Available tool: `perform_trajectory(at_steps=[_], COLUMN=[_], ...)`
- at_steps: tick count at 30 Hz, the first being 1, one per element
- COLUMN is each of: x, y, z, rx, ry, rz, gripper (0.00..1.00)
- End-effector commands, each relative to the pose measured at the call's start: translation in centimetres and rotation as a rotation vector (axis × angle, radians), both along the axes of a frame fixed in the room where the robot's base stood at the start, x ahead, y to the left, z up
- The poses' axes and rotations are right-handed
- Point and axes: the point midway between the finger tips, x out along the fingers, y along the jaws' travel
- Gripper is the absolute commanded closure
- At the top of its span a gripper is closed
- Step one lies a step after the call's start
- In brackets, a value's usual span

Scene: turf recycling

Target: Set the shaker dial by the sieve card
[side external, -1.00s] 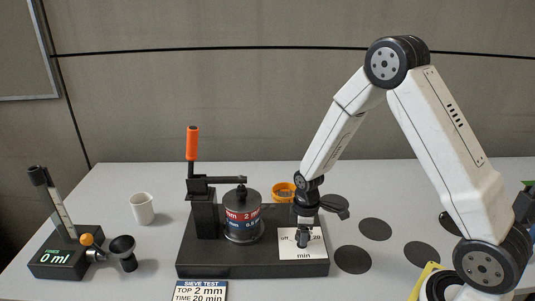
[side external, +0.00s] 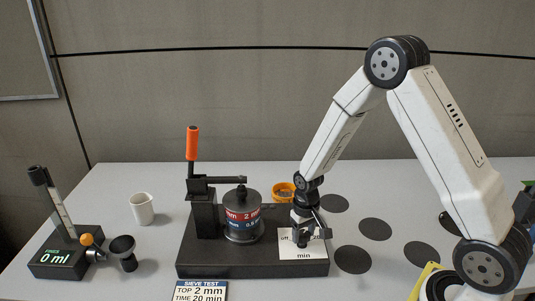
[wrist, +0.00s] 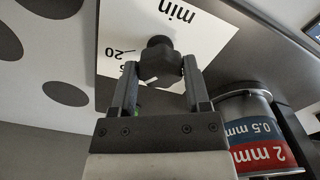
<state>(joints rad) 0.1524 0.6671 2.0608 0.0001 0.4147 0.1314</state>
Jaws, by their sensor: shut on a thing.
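The black dial knob (wrist: 161,62) stands on a white dial plate (wrist: 112,35) printed "min" and "20"; other marks are partly hidden. My gripper (wrist: 158,80) is shut on the knob, one finger on each side. The sieve card (side external: 200,291) at the front reads "SIEVE TEST, TOP 2 mm, TIME 20 min". The shaker base (side external: 255,268) is black.
A sieve stack (side external: 242,222) with red and blue bands stands on the base beside an orange-handled clamp (side external: 192,145). An orange ring (side external: 283,190) lies behind. A white cup (side external: 142,208) and a "0 ml" meter (side external: 60,260) stand left. Flat black discs (side external: 376,229) lie right.

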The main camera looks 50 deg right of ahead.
Motion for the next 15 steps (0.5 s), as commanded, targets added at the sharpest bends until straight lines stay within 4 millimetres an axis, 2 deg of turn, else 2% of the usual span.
perform_trajectory(at_steps=[6, 15], x=[0.19, 0.22], y=[0.05, 0.05], z=[0.1, 0.11], rx=[-0.001, 0.0], ry=[-0.005, -0.005], rz=[-0.193, -0.372], gripper=[0.98, 0.98])
